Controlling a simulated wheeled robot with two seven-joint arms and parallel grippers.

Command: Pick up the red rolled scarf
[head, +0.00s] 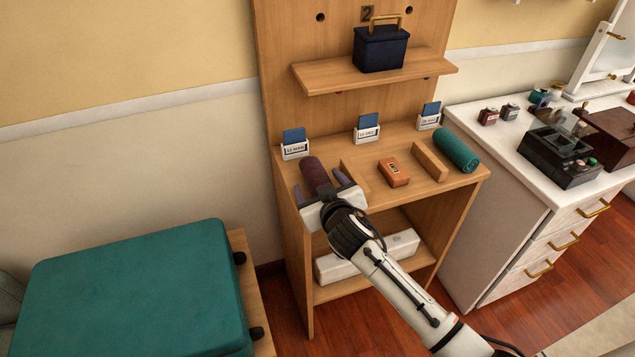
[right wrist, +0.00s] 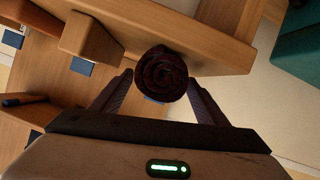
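The red rolled scarf (head: 315,175) looks dark maroon and lies at the left end of the wooden shelf unit's middle board, its length running toward the back. In the right wrist view its spiral end (right wrist: 161,74) shows between the fingertips. My right gripper (head: 321,184) is at the scarf's near end, with one finger on each side. The fingers are spread wide and look open, with small gaps beside the scarf; any contact at the tips is hard to see. My left gripper is in neither view.
Wooden dividers (head: 355,179) split the board (head: 440,187). An orange box (head: 393,172) and a teal roll (head: 457,150) lie to the right. Card holders (head: 295,150) stand behind. A shelf above holds a dark blue box (head: 381,48). A teal cushioned bench (head: 140,290) is at left.

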